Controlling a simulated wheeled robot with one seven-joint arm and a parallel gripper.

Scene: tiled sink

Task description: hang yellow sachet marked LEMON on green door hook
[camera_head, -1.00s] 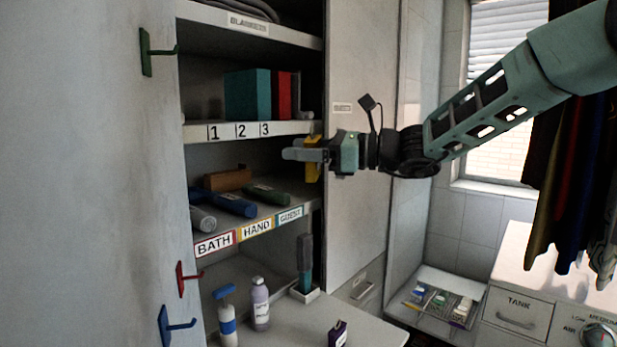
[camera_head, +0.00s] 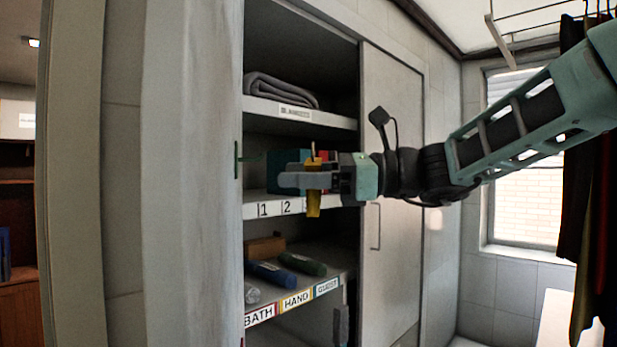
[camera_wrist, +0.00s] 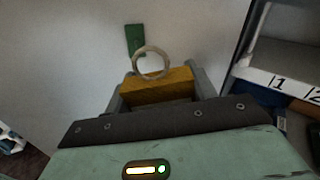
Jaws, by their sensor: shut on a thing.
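My gripper (camera_head: 292,181) is shut on the yellow sachet (camera_head: 313,205), which hangs below and stands a little above the fingers in the head view. In the wrist view the sachet (camera_wrist: 160,88) lies between the fingers, with a pale ring (camera_wrist: 151,62) at its top. No LEMON marking is readable. The green door hook (camera_head: 237,160) is on the pale door edge, left of my fingertips and apart from them. In the wrist view the green hook (camera_wrist: 134,38) shows beyond the ring, which covers part of its lower end.
The shelf numbered 1, 2, 3 (camera_head: 262,209) is behind my gripper, with teal and red boxes (camera_head: 285,168) on it. Rolled towels (camera_head: 270,272) lie on the shelf below. A folded blanket (camera_head: 282,89) lies above. The door face (camera_head: 190,200) is bare.

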